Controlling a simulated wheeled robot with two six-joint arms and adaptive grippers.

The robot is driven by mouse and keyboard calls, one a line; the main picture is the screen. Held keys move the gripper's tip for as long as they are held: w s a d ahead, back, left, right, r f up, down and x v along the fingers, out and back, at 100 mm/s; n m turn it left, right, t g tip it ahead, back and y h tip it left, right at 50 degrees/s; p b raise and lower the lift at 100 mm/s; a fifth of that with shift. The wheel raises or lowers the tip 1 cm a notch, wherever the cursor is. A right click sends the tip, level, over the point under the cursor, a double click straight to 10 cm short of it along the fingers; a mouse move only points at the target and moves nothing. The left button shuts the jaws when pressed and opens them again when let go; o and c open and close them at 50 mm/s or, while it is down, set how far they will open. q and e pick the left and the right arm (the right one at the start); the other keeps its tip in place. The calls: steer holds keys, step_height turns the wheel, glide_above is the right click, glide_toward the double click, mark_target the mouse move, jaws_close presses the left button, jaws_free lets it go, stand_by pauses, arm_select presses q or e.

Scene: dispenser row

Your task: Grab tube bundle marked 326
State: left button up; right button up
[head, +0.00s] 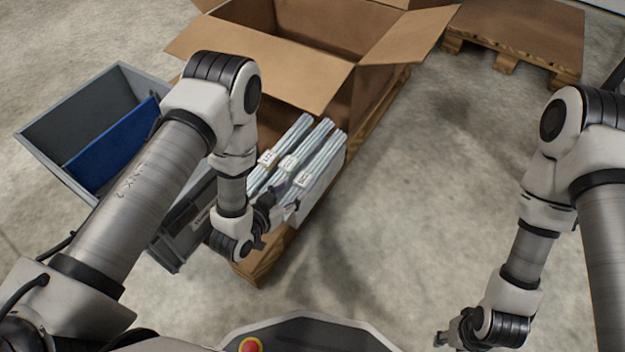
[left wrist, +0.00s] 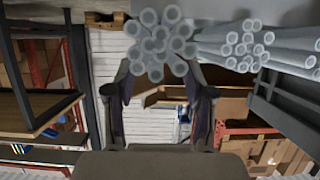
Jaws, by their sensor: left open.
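Three bundles of pale tubes lie side by side in the head view: a left one (head: 293,140), a middle one (head: 311,146) and a right one (head: 325,160). Each has a small paper label, too small to read, so I cannot tell which is 326. My left gripper (head: 277,208) is open at the near ends of the bundles. In the left wrist view, its spread fingers (left wrist: 160,92) frame the space just below one bundle's round tube ends (left wrist: 158,42); nothing is held. My right gripper (head: 456,332) is at the lower right, away from the bundles; its jaws are unclear.
A large open cardboard box (head: 275,52) stands behind the bundles. A grey bin (head: 52,118) with a blue panel (head: 112,145) is at the left, partly behind my left arm. A wooden pallet (head: 525,35) lies at the back right. The floor right of the bundles is clear.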

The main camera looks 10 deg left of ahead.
mark_target(298, 186)
arm_select(q)
steer(key=b+x, duration=0.3)
steer(key=x, duration=0.1)
steer(key=shift+w+d+f, duration=0.1)
steer(key=shift+w+d, duration=0.2)
steer(key=shift+w, duration=0.2)
steer(key=c, duration=1)
